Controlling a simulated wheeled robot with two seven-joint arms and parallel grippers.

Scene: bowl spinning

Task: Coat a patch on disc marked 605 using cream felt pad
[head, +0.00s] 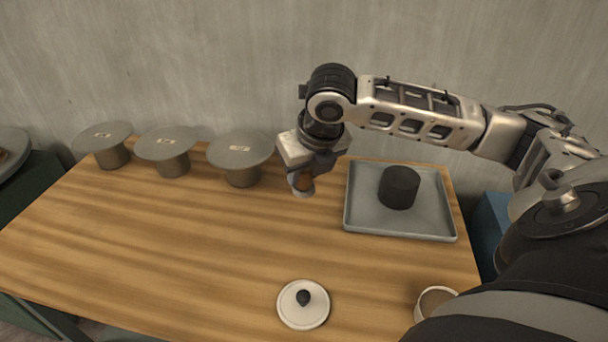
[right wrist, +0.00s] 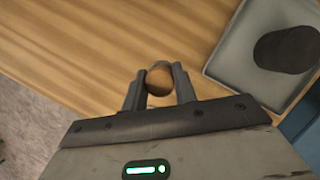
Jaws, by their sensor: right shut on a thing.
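Three grey discs on short pedestals stand along the back left of the table: a left one (head: 102,133), a middle one (head: 166,143) and a right one (head: 240,148). Each has a small pale label, too small to read, so I cannot tell which is 605. My right gripper (head: 302,176) is shut on what looks like the felt pad (head: 303,192), right of the right disc and apart from it. Its rounded brown grip shows between the fingers in the right wrist view (right wrist: 159,80). The pad's underside is hidden. My left gripper is not in view.
A grey tray (head: 425,225) with a dark cylinder (head: 399,187) is at the back right. A white lid with a black knob (head: 303,304) lies at the front. A cup (head: 435,300) is partly hidden by my right arm. The table's middle and left are clear.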

